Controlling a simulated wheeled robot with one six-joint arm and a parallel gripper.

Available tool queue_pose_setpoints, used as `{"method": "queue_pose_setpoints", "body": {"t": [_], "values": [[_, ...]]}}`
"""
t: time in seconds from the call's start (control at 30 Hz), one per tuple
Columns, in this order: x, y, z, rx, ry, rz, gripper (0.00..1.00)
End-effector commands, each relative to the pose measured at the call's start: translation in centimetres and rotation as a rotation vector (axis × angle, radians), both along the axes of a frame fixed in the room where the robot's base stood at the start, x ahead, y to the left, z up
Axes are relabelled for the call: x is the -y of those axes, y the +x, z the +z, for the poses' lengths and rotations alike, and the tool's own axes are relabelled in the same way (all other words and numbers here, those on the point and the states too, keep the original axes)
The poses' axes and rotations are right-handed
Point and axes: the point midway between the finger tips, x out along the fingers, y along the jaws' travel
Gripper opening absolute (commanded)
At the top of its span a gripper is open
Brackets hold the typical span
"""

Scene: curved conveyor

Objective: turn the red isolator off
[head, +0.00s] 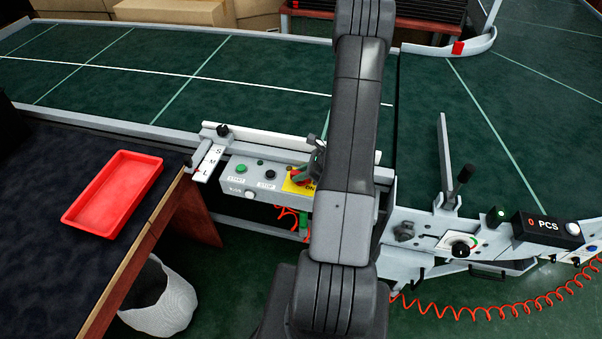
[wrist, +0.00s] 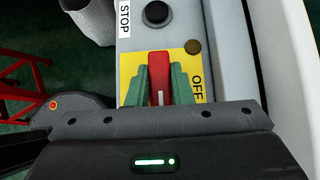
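The red isolator (wrist: 158,68) is a red handle on a yellow plate (wrist: 190,58) at the end of the grey control box. In the wrist view its handle stands lengthwise in the picture, with a white mark near its lower end. An OFF label shows to its right. My gripper (wrist: 160,82) has its green fingers on both sides of the handle, seemingly touching it, so it looks shut on it. In the head view the isolator (head: 299,176) is partly hidden by my gripper and arm, and an ON label shows beside it.
The box carries a black STOP button (head: 270,175) and a green START button (head: 241,168). The conveyor (head: 200,75) runs behind it. A red tray (head: 115,195) sits on the dark table at left. A counter (head: 545,225) reads 0 PCS at right.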

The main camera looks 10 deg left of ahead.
Motion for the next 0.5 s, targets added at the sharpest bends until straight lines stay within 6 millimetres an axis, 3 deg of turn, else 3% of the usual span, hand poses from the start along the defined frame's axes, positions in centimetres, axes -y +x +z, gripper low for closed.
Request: {"method": "queue_pose_setpoints", "body": {"t": [0.5], "values": [[-0.03, 0.06, -0.14, 0.001, 0.0, 0.089, 0.0]]}}
